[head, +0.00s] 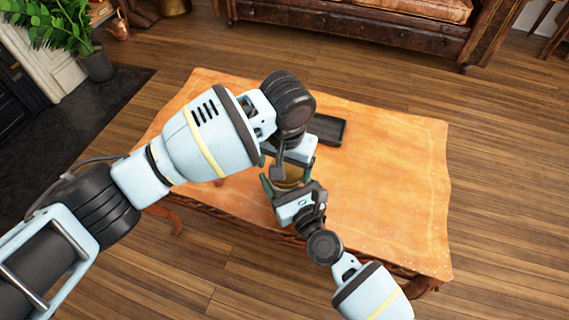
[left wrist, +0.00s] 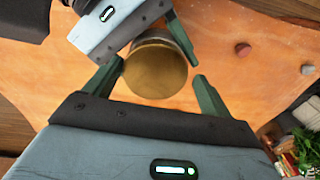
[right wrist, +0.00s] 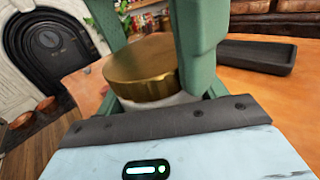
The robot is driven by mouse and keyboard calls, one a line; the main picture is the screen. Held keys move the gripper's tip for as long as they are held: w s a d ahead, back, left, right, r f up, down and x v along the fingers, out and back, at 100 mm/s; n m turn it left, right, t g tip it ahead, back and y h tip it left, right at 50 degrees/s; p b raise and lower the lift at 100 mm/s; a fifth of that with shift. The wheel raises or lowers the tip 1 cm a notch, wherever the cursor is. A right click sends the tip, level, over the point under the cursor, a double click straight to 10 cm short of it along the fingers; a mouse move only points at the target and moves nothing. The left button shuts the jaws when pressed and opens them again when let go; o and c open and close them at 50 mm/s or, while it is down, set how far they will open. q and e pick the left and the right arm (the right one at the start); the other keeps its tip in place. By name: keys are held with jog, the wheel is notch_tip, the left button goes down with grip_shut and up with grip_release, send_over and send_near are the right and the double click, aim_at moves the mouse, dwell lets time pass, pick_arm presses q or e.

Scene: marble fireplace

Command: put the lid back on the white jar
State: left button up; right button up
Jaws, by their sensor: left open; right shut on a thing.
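The gold lid (right wrist: 142,70) sits on top of the white jar (right wrist: 157,103) in the right wrist view. The lid's round top (left wrist: 155,70) also shows in the left wrist view, and in the head view it is mostly hidden between my grippers. My right gripper (head: 288,188) is shut on the jar, below the lid. My left gripper (left wrist: 157,84) is open, its fingers on either side of the lid from above. I cannot tell whether the lid is fully seated.
The orange table (head: 385,190) has a black tray (head: 328,129) behind my grippers. A small reddish object (left wrist: 242,49) and a grey one (left wrist: 308,69) lie on it. The table's right half is clear. A leather sofa (head: 350,30) and potted plant (head: 45,22) stand beyond.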

pick_arm(q)
jog(key=shift+s+d, duration=0.2)
jog(key=shift+d, duration=0.15)
jog(key=shift+d+r, duration=0.1)
jog(key=shift+r, duration=2.25)
jog(key=shift+a, duration=0.2)
jog(key=n, duration=0.1)
jog(key=r+n, duration=0.1)
jog(key=n, duration=0.2)
jog(key=shift+r, duration=0.3)
jog(key=n, duration=0.2)
jog(key=r+n, duration=0.1)
jog(key=n, duration=0.2)
jog(key=shift+r+n, duration=0.4)
jog(key=shift+f, duration=0.1)
jog(key=shift+w+a+f, duration=0.1)
jog(key=shift+f, duration=3.85)
